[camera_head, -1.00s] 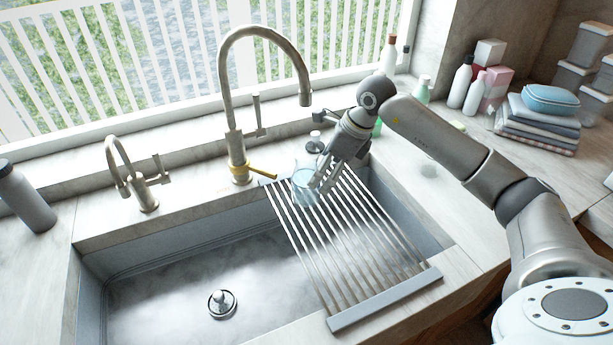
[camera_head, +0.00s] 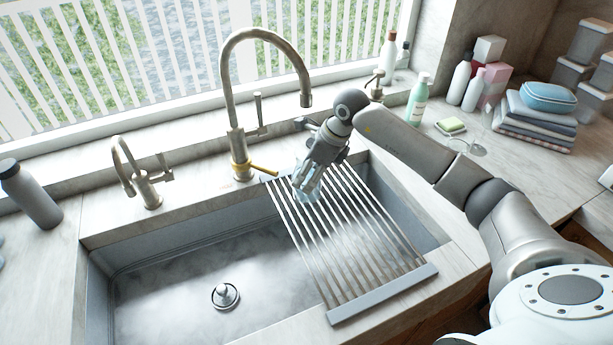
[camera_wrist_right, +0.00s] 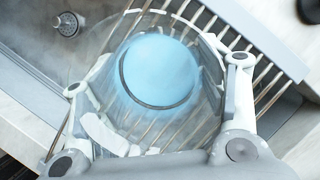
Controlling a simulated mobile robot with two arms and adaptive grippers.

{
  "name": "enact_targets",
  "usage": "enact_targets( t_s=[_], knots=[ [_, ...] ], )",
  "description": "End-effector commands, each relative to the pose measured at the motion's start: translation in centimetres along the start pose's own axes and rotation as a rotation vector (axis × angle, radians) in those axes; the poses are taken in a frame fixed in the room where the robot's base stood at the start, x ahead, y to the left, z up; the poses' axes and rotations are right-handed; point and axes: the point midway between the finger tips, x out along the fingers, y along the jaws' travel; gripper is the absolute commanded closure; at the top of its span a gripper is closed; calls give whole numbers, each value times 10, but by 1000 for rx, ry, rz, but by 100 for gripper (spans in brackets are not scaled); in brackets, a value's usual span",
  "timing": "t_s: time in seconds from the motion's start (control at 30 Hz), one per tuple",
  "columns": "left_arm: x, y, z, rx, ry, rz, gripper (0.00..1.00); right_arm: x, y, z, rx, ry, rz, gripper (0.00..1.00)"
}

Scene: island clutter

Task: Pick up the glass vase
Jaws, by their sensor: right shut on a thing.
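The glass vase (camera_head: 302,191) is clear with a pale blue tint and is at the far end of the drying rack over the sink. My right gripper (camera_head: 309,184) is shut on it, with the fingers at its sides. In the right wrist view, the clear vase (camera_wrist_right: 203,112) lies between the two fingers of the gripper (camera_wrist_right: 158,78), and a blue round area with a dark ring shows within it. Whether its base touches the rack cannot be told. My left gripper is out of view.
The slatted rack (camera_head: 385,295) spans the right side of the sink (camera_head: 190,280). A tall faucet (camera_head: 232,100) stands just left of the vase, with a smaller tap (camera_head: 147,190) further left. Bottles (camera_head: 417,100), a green sponge (camera_head: 451,125) and folded towels (camera_head: 533,125) are on the right counter.

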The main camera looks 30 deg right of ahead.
Motion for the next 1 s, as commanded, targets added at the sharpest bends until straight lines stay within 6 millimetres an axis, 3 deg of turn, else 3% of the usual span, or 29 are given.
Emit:
enact_targets(
  t_s=[0.03, 0.3, 1.0],
  knots=[
    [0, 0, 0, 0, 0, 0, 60, 0, 0, 0, 0, 0, 0, 56],
    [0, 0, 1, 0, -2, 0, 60, -2, -1, 2, 0, -4, -2, 89],
    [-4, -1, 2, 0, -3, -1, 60, -19, -8, -1, 2, -4, -4, 89]
  ],
)
